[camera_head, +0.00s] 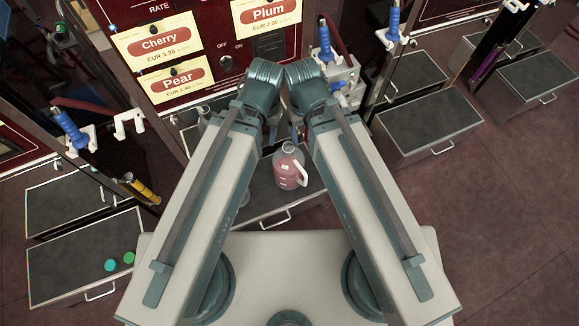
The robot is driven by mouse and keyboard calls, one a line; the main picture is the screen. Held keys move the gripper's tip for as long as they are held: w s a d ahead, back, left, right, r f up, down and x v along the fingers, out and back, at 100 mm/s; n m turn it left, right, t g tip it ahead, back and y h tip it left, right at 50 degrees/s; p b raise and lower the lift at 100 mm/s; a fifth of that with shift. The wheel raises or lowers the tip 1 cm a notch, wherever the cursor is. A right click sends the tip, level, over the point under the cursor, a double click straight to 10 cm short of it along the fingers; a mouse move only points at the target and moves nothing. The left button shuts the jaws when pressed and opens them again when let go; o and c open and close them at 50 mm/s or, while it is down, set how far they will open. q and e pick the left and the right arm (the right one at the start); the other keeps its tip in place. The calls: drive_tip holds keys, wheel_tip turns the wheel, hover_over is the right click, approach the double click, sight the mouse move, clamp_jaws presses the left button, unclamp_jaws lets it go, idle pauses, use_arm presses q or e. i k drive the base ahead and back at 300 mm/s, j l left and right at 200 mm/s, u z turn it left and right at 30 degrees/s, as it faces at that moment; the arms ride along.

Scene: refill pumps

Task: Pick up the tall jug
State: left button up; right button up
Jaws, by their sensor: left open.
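A clear jug with pink liquid and a handle (290,168) stands upright on the dark top of a drawer unit, seen between my two arms. Part of another clear container (204,113) shows at the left arm's outer edge; its shape is mostly hidden. I cannot tell from this view which is the tall jug. My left gripper (271,132) is open, just behind and left of the pink jug, apart from it as far as I can see. My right gripper (299,132) is behind the jug's top, small and partly covered by its arm; its jaws are unclear.
The maroon pump panel with Cherry (158,43), Pear (176,83) and Plum (267,11) labels stands behind. Blue-handled nozzles (71,129) hang at the sides. Two caps (111,265) lie on the left drawer unit. The right drawer top (428,115) is bare.

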sight(288, 160)
drive_tip(key=u, duration=0.85)
drive_tip(key=k, duration=1.6)
